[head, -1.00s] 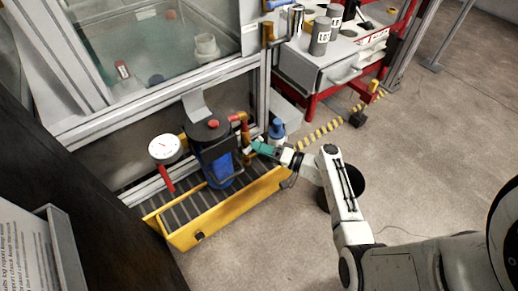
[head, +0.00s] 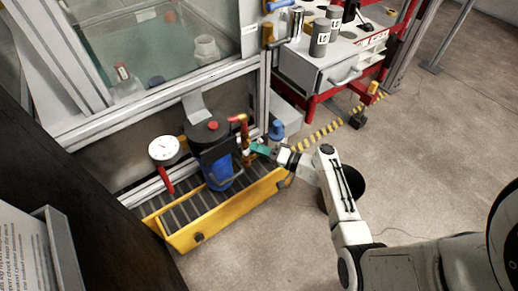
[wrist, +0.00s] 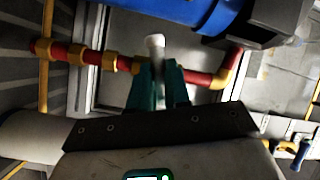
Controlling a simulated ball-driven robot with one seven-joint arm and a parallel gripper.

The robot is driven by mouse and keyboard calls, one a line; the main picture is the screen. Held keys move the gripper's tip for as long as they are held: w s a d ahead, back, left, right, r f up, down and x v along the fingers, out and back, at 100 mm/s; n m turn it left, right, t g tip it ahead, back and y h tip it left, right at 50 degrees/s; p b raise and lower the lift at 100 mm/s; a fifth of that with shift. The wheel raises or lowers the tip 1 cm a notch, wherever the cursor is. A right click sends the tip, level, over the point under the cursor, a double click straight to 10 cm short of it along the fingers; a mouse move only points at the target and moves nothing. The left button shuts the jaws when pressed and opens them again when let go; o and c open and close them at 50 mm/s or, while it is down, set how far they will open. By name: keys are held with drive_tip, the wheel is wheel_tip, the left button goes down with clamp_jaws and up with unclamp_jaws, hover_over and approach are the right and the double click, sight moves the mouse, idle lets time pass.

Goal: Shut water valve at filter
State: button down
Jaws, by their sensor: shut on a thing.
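The filter has a dark cap with a red knob and a blue housing (head: 222,172); the housing also shows at the top of the wrist view (wrist: 190,14). A red pipe with brass fittings (wrist: 85,57) runs beside it, also seen right of the filter in the head view (head: 240,119). My gripper's teal fingers (wrist: 157,85) are shut on a pale valve lever (wrist: 155,42) at this pipe; its rounded tip sticks out past the fingers. In the head view my gripper (head: 261,149) is just right of the filter. The valve body is mostly hidden by the fingers.
The filter stands in a yellow tray with a grate (head: 225,212). A blue-topped bottle (head: 277,130) stands close behind my gripper. Open floor lies to the right.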

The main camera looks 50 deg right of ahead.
drive_tip(key=m+b, duration=0.1)
drive_tip(key=m+t+b, duration=0.1)
drive_tip(key=m, duration=0.1)
drive_tip(key=m+t+b, duration=0.1)
drive_tip(key=b, duration=0.1)
drive_tip(key=shift+f, duration=0.25)
drive_tip(key=c, duration=1.1)
unclamp_jaws()
drive_tip(key=p+v, duration=0.1)
drive_tip(key=v, duration=1)
drive_tip(key=shift+p, duration=0.35)
